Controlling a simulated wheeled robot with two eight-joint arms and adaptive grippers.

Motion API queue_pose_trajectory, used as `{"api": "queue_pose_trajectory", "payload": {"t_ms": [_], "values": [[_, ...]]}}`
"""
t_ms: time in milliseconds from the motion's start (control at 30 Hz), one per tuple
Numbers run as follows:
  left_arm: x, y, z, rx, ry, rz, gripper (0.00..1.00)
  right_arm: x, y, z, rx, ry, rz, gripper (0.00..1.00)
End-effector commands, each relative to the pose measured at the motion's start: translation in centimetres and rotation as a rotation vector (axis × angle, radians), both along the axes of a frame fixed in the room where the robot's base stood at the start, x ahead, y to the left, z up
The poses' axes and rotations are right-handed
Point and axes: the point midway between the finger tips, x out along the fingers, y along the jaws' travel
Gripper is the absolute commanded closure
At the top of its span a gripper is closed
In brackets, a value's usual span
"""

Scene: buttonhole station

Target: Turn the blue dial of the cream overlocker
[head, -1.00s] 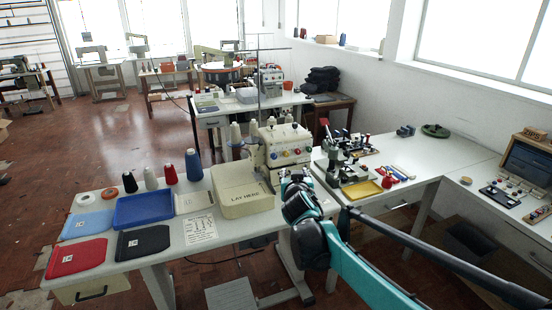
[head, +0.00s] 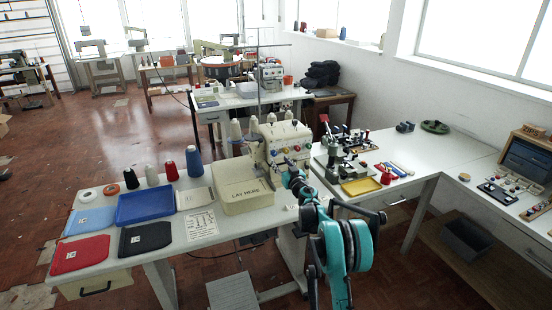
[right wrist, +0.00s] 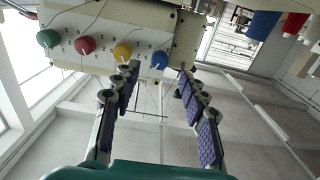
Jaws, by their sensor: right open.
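The cream overlocker (head: 262,136) stands at the right end of the near table, with a row of coloured dials on its front. Its blue dial (head: 274,153) is the leftmost of the row in the head view. In the right wrist view the machine looks upside down, and the blue dial (right wrist: 158,60) is at the right end of the row. My right gripper (right wrist: 157,76) is open, its two fingers on either side of the blue dial in that picture. Contact cannot be told. In the head view the right gripper (head: 289,177) is close before the machine. My left gripper is out of view.
Yellow (right wrist: 122,52), red (right wrist: 85,45) and green (right wrist: 48,38) dials sit beside the blue one. A cream "LAY HERE" bin (head: 246,202) is left of my gripper. A side table with a yellow tray (head: 361,187) is at the right.

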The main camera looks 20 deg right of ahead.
Motion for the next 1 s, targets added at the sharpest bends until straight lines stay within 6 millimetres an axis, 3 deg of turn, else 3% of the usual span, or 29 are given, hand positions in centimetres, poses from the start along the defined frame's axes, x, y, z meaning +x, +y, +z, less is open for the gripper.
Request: {"api": "queue_pose_trajectory", "payload": {"t_ms": [100,300,667,833,867,1000], "values": [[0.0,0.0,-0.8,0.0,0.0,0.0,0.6,2.2,0.0,-0.3,0.0,0.0,0.0,0.57],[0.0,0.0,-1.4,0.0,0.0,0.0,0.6,4.7,0.0,-0.1,0.0,-0.001,-0.001,0.57],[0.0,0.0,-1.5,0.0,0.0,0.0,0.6,5.4,0.0,0.1,0.0,-0.001,-0.002,0.57],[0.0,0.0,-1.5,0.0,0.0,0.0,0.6,5.4,0.0,0.1,0.0,-0.001,-0.002,0.96],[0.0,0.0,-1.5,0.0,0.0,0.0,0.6,5.4,0.0,0.1,0.0,-0.001,-0.002,1.0],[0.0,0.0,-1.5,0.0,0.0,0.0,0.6,5.4,0.0,0.1,-0.001,-0.001,-0.002,1.0]]}}
